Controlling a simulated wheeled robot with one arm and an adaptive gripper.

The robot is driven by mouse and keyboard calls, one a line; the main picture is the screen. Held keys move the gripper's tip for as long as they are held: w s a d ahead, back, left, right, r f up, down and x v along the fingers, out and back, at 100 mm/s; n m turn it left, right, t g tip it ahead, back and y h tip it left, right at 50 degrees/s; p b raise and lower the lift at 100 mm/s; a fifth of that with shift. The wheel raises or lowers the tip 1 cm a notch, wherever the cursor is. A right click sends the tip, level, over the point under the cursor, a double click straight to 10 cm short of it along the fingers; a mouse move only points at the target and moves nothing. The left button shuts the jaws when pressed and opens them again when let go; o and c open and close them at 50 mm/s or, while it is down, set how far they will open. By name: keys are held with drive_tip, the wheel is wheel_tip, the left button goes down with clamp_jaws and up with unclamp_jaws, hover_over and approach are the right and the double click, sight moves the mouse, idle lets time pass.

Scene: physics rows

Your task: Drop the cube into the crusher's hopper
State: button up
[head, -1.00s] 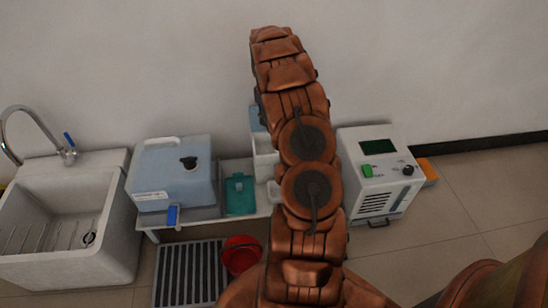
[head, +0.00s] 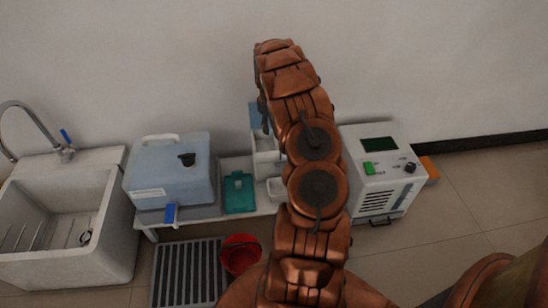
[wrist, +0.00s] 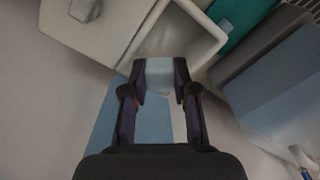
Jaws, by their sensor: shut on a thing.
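In the wrist view my gripper (wrist: 160,78) is shut on a pale grey-blue cube (wrist: 160,72), held between the two dark fingertips. Just beyond the cube is a white open-topped bin (wrist: 203,45), which looks like the crusher's hopper; I cannot tell whether the cube is over its opening or short of its wall. A blue panel (wrist: 112,125) lies below the fingers in this view. In the head view a white and blue unit (head: 264,143), likely the crusher, stands on the bench, partly hidden by my arm. My gripper is mostly hidden there.
A white machine with a green button (head: 378,190) stands to the right. A sink (head: 55,225), a floor grate (head: 187,275) and a red bucket (head: 240,254) are nearby.

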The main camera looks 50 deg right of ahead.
drive_tip(key=o, duration=0.9)
drive_tip(key=shift+r, duration=0.1)
drive_tip(key=shift+r, duration=5.9)
drive_tip(key=shift+r, duration=0.1)
